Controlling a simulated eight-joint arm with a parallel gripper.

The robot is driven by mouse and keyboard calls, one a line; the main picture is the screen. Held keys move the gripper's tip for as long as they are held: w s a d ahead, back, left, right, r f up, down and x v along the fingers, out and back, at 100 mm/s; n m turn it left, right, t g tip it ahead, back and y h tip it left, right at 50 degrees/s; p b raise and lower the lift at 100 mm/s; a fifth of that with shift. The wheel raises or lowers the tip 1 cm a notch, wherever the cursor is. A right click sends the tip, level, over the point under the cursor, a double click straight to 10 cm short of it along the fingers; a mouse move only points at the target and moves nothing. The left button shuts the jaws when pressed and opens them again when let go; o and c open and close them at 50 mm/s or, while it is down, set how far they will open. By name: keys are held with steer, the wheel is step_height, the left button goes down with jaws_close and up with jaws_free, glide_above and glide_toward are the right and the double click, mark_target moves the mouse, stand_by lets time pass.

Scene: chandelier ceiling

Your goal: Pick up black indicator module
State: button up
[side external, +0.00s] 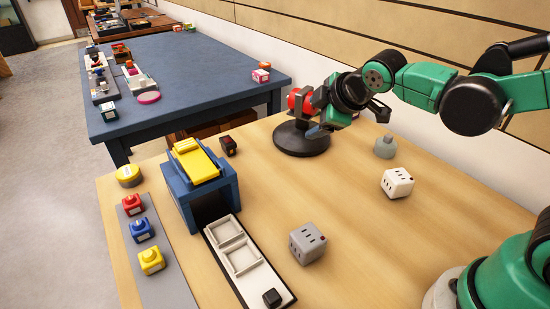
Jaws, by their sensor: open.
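A small black block (272,297) sits at the near end of a long black-edged white tray (283,283). A small dark box with a red top (228,145) stands on the wooden table behind the blue stand. I cannot tell which of these is the black indicator module. My gripper (320,128) is open, low over the far part of the table. It is beside a red ball on a round black base (300,146) and partly overlaps it in view. Whether they touch is unclear. Both small dark pieces are well away from my gripper, to the left.
A blue stand with a yellow top (177,190) stands on the left. Red, blue and yellow buttons (140,229) line a grey strip. A grey cube (307,243), a white cube (397,183) and a grey-green knob (386,147) are spread right. The table centre (340,195) is clear.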

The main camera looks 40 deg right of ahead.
steer(key=w+a+f+n+t, duration=0.1)
steer(key=w+a+f+n, duration=0.1)
steer(key=w+n, duration=0.45)
steer(key=n+t, duration=0.4)
steer(key=n, duration=1.4)
glide_toward(232, 148)
steer(key=shift+y, duration=0.3)
steer(key=x, duration=0.5)
steer(key=shift+d+r, duration=0.15)
steer(key=shift+x, duration=2.7)
jaws_close()
